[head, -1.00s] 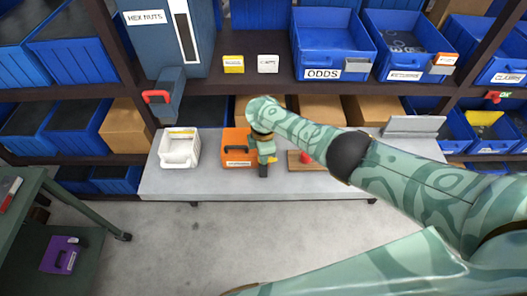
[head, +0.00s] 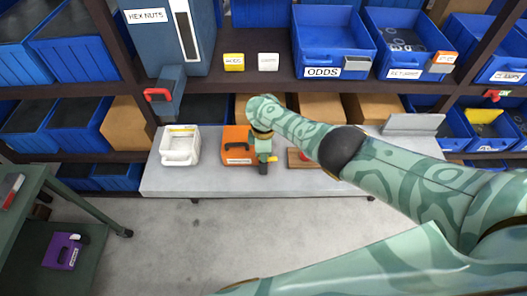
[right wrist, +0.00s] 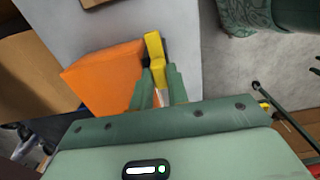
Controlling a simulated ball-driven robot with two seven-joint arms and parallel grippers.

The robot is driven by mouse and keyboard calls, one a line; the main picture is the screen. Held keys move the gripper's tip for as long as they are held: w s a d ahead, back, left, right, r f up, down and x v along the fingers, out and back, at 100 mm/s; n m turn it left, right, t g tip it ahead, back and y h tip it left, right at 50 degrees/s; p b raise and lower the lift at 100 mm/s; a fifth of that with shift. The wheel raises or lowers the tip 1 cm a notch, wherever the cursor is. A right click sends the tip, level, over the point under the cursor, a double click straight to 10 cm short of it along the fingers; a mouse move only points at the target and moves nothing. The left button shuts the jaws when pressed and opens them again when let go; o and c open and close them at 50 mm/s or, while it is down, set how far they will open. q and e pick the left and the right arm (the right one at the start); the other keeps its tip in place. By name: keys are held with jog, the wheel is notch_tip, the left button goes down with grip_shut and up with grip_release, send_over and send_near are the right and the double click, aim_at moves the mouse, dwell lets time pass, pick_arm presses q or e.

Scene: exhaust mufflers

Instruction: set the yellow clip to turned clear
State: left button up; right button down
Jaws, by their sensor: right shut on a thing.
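The yellow clip (right wrist: 154,46) is a bent yellow piece beside the orange case in the right wrist view. It shows small in the head view (head: 271,159). My right gripper (right wrist: 159,88) is shut on it, with the clip's near end between the fingers and its far end sticking out past them. In the head view my right gripper (head: 263,168) is at the right side of the orange case (head: 237,146), at the bench. The exact turn of the clip is hard to tell. My left gripper is out of view.
The grey bench (head: 220,185) also carries a white bin (head: 180,150) to the left and a wooden board (head: 297,162) with a red part, partly behind my arm. Shelves with blue bins (head: 333,45) stand behind. A purple case (head: 62,251) is on a green cart at left.

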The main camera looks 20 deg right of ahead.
jog(key=c, duration=1.4)
grip_release()
jog(key=shift+o, duration=0.2)
notch_tip(320, 180, up, 16)
jog(key=p, duration=1)
jog(key=shift+r, duration=0.15)
